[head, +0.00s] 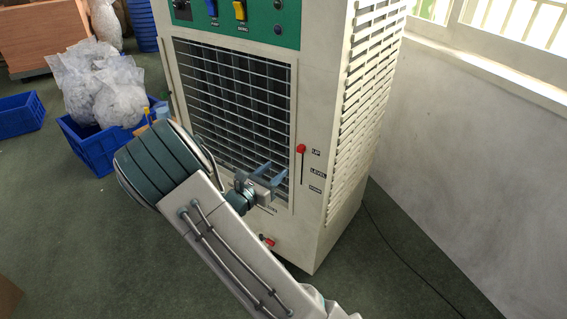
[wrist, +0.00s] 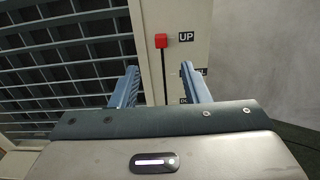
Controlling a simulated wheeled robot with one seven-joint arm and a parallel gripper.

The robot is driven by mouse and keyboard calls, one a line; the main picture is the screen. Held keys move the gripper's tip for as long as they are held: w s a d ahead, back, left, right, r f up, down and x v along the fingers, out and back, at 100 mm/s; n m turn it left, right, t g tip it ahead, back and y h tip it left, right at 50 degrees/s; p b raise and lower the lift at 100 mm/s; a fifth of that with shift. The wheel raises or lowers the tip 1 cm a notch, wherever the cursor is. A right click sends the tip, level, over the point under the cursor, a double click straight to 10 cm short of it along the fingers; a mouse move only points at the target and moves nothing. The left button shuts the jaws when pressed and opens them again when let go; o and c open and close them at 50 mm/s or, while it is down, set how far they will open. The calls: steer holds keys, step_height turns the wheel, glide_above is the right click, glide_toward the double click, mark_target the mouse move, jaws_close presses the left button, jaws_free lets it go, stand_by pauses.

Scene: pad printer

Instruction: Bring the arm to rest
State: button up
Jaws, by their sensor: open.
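My gripper (head: 266,178) is in front of the lower right part of a cream-coloured cabinet machine (head: 329,120) in the head view. In the wrist view my gripper (wrist: 165,85) shows two blue-grey fingers, spread apart with nothing between them. My arm reaches up from the bottom of the head view and bends at a green-banded joint. A red slider knob (head: 301,148) stands at the top of its slot, beside the label UP. The knob also shows in the wrist view (wrist: 161,41), beyond the fingertips. I cannot tell the exact gap between fingers and panel.
A dark grille (head: 235,95) fills the machine's front. A second red knob (head: 267,240) sits low on it. Blue crates (head: 95,146) with bagged white material (head: 105,90) stand at left. A wall (head: 450,150) and a cable (head: 400,250) are at right.

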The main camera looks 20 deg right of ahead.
steer(key=shift+v, duration=1.1)
steer(key=s+d+r+m+g+y+p, duration=0.25)
steer(key=s+r+m+g, duration=0.2)
steer(key=s+m, duration=0.3)
steer(key=s+d+r+m+g+y+p, duration=0.1)
steer(key=s+d+r+m+g+y, duration=0.15)
steer(key=s+m+g, duration=0.55)
steer(key=s+a+r+m+t+y+p, duration=0.3)
steer(key=s+a+r+m+t+y, duration=0.2)
steer(key=s+a+r+m+y, duration=0.4)
steer(key=shift+s+a+r+t+y, duration=0.35)
steer(key=shift+s+a+r+y, duration=0.25)
steer(key=shift+s+a+r, duration=0.2)
